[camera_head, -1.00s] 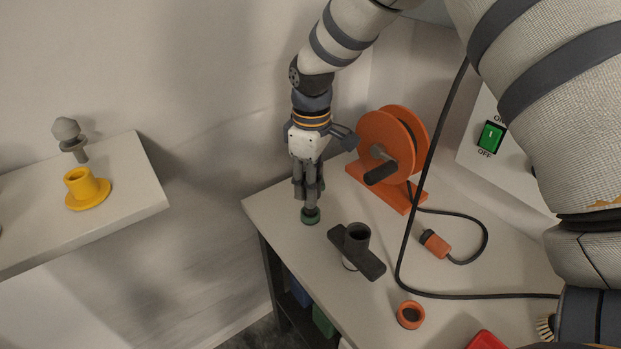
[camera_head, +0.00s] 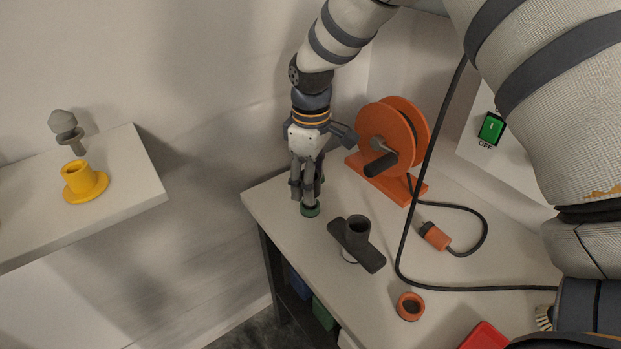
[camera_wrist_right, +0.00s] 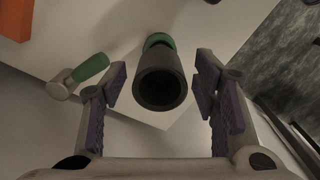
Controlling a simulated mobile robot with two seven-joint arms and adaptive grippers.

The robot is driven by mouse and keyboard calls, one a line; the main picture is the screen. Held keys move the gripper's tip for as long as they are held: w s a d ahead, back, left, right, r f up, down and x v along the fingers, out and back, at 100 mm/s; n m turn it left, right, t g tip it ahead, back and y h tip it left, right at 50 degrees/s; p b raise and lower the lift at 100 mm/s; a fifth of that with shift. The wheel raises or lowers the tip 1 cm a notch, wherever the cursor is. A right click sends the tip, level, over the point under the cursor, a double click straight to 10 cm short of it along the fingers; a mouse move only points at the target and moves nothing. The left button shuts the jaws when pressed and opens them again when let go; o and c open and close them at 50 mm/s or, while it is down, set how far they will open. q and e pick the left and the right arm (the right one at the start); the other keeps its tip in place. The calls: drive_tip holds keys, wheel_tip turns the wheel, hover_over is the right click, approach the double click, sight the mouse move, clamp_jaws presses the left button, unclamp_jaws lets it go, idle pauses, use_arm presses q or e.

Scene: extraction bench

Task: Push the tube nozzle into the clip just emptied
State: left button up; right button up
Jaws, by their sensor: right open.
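A dark grey hollow tube piece with a green collar (camera_head: 310,210) stands near the table's left corner. It also shows end-on in the right wrist view (camera_wrist_right: 160,88). I cannot tell for sure whether it is the tube nozzle. My right gripper (camera_head: 307,192) is above it, pointing down. Its fingers (camera_wrist_right: 162,100) are open, on either side of the tube, with gaps visible in the wrist view. A black T-shaped piece (camera_head: 358,240) with an upright round socket stands to the right on the table. I cannot make out which thing is the emptied clip. My left gripper is not in view.
An orange reel (camera_head: 392,140) stands behind, with a black cable and an orange connector (camera_head: 434,236). An orange ring (camera_head: 410,306) and a red object (camera_head: 484,337) lie toward the front. A yellow flanged cup (camera_head: 82,182) sits on the left shelf. A green handle (camera_wrist_right: 90,68) shows in the wrist view.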

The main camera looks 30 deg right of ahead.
wheel_tip(320, 180, up, 12)
drive_tip(key=shift+f, duration=0.2)
idle(0.4)
